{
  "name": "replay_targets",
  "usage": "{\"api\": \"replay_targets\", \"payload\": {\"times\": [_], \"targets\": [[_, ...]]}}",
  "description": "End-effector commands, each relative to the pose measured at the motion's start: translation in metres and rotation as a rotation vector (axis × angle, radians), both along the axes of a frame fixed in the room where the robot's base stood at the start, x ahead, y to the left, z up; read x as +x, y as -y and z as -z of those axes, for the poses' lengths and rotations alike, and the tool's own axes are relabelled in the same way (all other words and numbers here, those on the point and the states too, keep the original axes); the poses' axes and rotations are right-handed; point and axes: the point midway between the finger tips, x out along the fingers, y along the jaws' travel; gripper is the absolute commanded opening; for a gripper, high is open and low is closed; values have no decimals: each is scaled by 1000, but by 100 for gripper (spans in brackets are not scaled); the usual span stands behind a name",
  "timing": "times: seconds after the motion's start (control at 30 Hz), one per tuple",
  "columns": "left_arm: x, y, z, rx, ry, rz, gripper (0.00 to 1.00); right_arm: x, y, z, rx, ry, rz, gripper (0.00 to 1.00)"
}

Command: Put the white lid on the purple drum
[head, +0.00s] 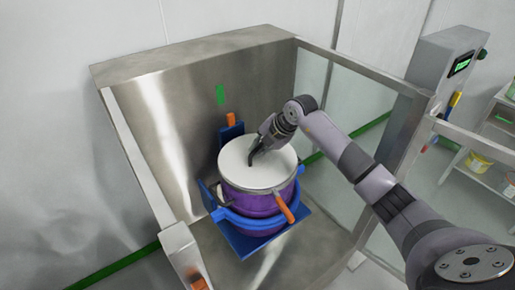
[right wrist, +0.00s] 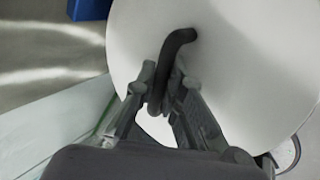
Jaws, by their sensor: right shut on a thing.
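The white lid (head: 239,169) is a round disc lying over the top of the purple drum (head: 245,202) in the head view. It looks roughly level; whether it is fully seated all round I cannot tell. My right gripper (head: 254,152) is above the lid, shut on its dark handle. In the right wrist view the lid (right wrist: 235,75) fills much of the picture, and the fingers of my right gripper (right wrist: 165,100) close around the bent dark handle (right wrist: 177,45). The drum is hidden there. My left gripper is not in view.
The drum stands in a blue cradle (head: 238,243) with orange handles (head: 284,207), inside a steel enclosure (head: 190,80). A glass panel (head: 345,105) and a control post (head: 445,65) are on the right. Shelves with small tubs (head: 478,162) stand far right.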

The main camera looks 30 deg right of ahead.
Motion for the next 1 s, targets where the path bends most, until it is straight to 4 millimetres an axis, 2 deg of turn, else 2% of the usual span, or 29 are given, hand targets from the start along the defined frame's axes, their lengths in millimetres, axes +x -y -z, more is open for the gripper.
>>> {"api": "replay_targets", "payload": {"times": [0.03,0.37,0.73,0.87,1.0], "targets": [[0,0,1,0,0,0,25,0,0,1,-1,-1,0,11],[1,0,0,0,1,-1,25,0,0,1,-1,-1,0,33],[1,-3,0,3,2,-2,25,-2,1,0,-2,-5,-1,34],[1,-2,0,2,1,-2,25,-9,6,-13,-2,-1,1,34],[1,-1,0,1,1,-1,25,-22,15,-38,-4,1,1,34]]}}
